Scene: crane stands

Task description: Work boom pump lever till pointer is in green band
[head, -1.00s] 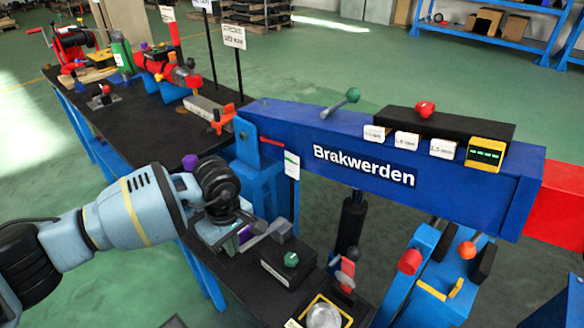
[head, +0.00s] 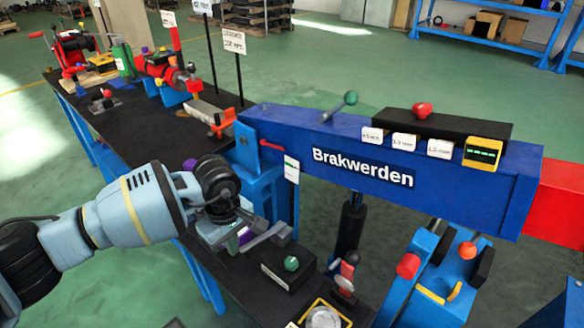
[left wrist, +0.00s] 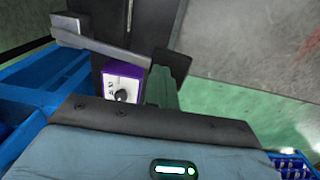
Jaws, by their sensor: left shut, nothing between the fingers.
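The blue boom (head: 462,185) marked "Brakwerden" reaches from its post to the right. A red pointer (head: 271,145) sits at its left end, near a white card (head: 291,172) with a small green patch; the exact reading is too small to tell. A grey lever (head: 264,237) sticks out beside a black box with a green knob (head: 291,263). It seems to be the grey bar (left wrist: 95,45) in the left wrist view. My left gripper (head: 232,238) is shut and empty close to this lever; contact cannot be told. My right gripper is out of view.
A purple-faced box with a dial (left wrist: 123,84) is close to my left gripper. A dark cylinder (head: 350,222) stands below the boom. The black bench (head: 150,135) carries several other devices at the back. Green floor lies open behind the boom.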

